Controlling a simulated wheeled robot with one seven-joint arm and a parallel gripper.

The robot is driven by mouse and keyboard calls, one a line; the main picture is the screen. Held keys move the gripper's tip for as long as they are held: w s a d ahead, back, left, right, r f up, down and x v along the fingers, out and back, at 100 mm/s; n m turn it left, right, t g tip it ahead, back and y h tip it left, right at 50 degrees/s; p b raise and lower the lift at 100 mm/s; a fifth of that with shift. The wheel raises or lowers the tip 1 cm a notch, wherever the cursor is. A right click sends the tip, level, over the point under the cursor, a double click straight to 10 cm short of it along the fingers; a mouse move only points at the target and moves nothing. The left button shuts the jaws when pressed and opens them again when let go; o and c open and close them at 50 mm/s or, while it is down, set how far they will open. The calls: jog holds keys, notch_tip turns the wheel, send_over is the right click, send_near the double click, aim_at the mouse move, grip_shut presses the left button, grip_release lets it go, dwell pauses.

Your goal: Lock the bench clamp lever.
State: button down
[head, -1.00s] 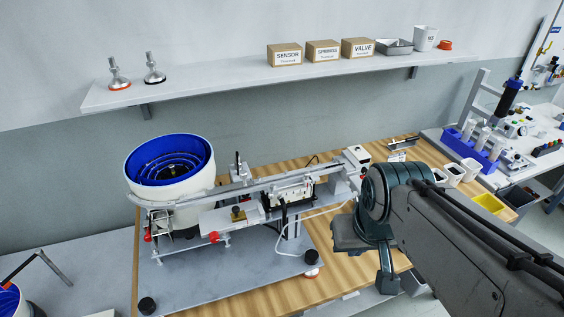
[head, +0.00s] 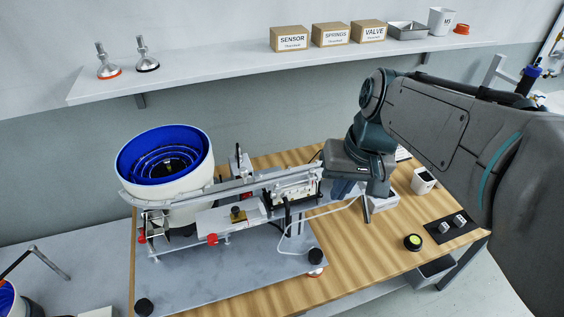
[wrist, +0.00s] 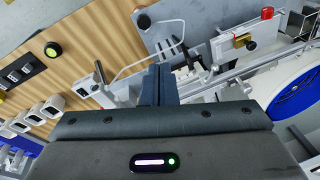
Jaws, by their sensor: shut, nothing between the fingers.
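In the wrist view a short black-tipped lever (wrist: 99,73) stands up from a light metal body on the wooden bench, just left of my fingers; it looks like the clamp lever. The lever and fingers appear apart in the wrist view. In the head view my gripper (head: 344,190) points down beside the right end of the feeder rail.
The feeder machine with a blue-lined bowl (head: 165,152) fills the bench's left. A pale cable (head: 290,252) loops near my gripper. A white container (head: 424,181), a round black-and-green button (head: 413,242) and a dark switch panel (head: 437,232) are at right. Bare wood (head: 360,255) lies in front.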

jog(key=w+a+r+g+y, duration=0.1)
jog(key=w+a+r+y, duration=0.1)
jog(key=w, duration=0.6)
notch_tip(320, 180, up, 2)
jog(key=shift+w+r+n+g+y, duration=0.2)
jog(key=shift+n+g+y, duration=0.15)
jog(key=shift+y, duration=0.35)
jog(key=shift+a+f, duration=0.1)
jog(key=shift+a, duration=0.05)
jog(key=p, duration=0.2)
send_near(274, 189)
notch_tip(274, 189, down, 4)
jog(key=s+a, duration=0.1)
jog(key=s, duration=0.1)
jog(key=shift+s+a+f, duration=0.1)
jog(key=shift+a+f, duration=0.5)
jog(key=shift+a, duration=0.05)
